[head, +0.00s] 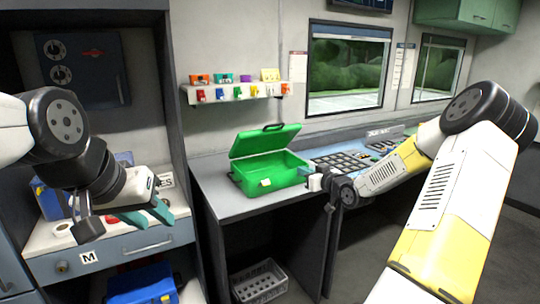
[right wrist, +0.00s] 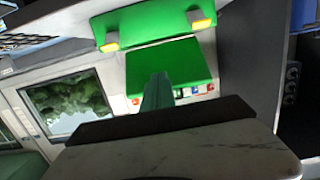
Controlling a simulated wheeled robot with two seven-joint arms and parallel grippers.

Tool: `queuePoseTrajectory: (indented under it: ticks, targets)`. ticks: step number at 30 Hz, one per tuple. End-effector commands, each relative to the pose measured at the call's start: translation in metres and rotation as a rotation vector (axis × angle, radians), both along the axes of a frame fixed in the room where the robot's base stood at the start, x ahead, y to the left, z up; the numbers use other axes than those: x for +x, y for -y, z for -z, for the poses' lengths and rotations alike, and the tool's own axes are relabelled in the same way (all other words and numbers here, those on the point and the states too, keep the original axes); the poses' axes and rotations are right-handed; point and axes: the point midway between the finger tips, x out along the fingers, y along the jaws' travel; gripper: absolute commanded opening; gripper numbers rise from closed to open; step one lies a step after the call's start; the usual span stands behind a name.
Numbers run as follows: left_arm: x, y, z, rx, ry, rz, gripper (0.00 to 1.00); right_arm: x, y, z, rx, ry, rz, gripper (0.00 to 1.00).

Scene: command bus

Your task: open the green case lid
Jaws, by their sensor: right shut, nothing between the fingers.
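The green case (head: 268,177) sits on the counter, its lid (head: 265,139) raised at a slant behind the body, with a dark handle on its top edge. In the right wrist view the case (right wrist: 150,20) with two yellow latches is at the top, and the raised lid (right wrist: 190,63) is below it. My right gripper (head: 311,172) is at the case's right front corner; contact cannot be told. Its teal fingers (right wrist: 157,92) are shut and empty. My left gripper (head: 145,217) hangs at the left drawer unit, its teal fingers apart and empty.
A shelf (head: 240,94) with small coloured items hangs above the case. A button console (head: 345,160) lies to its right. A grey crate (head: 259,282) stands under the counter. A blue case (head: 140,284) is at the lower left. The counter before the green case is clear.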

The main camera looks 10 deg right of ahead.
Motion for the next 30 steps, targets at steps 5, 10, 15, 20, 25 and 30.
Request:
queuePoseTrajectory:
  ticks: [5, 10, 15, 20, 25, 30]
  targets:
    - [0.0, 0.0, 0.0, 0.0, 0.0, 0.0, 0.36, 0.027, -0.011, -0.001, 0.002, 0.001, -0.002, 0.0]
    - [0.0, 0.0, 0.0, 0.0, 0.0, 0.0, 0.36, 0.05, -0.019, 0.0, 0.002, 0.001, -0.001, 0.0]
    - [0.0, 0.0, 0.0, 0.0, 0.0, 0.0, 0.36, 0.074, -0.029, 0.0, 0.002, 0.0, -0.002, 0.0]
    - [0.0, 0.0, 0.0, 0.0, 0.0, 0.0, 0.36, 0.097, -0.037, 0.0, 0.002, 0.0, -0.001, 0.0]
    - [0.0, 0.0, 0.0, 0.0, 0.0, 0.0, 0.36, 0.121, -0.045, 0.0, 0.001, 0.001, 0.0, 0.0]
    - [0.0, 0.0, 0.0, 0.0, 0.0, 0.0, 0.36, 0.145, -0.054, 0.0, 0.001, 0.0, -0.001, 0.0]
